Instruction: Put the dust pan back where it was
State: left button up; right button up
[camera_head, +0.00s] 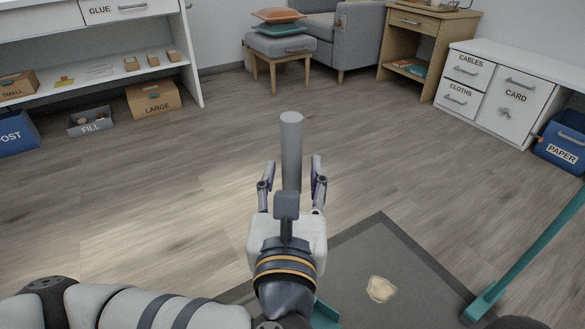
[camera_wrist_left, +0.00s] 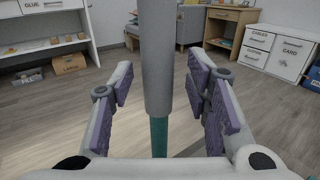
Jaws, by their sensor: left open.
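My left gripper (camera_head: 291,178) is open, with its two fingers apart on either side of an upright grey handle (camera_head: 291,135). In the left wrist view the grey handle (camera_wrist_left: 158,70) passes between the purple finger pads, with visible gaps on both sides, and continues down as a teal rod (camera_wrist_left: 159,137). A teal piece (camera_head: 325,314), apparently the dust pan, shows at the bottom edge beside my arm; most of it is hidden. My right gripper cannot be made out.
A dark grey mat (camera_head: 352,258) with a pale beige patch (camera_head: 381,289) lies at the lower right. A teal pole (camera_head: 530,254) slants across the right. A blue PAPER bin (camera_head: 560,150), white cabinets (camera_head: 490,90) and a LARGE box (camera_head: 153,99) stand farther off. The middle floor is clear.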

pick_arm(q)
jog(key=s+p, duration=0.2)
jog(key=s, duration=0.8)
jog(key=shift+s+d, duration=0.2)
jog(key=shift+s, duration=0.15)
pick_arm(e)
jog(key=shift+v, duration=0.95)
jog(key=shift+s+r, duration=0.15)
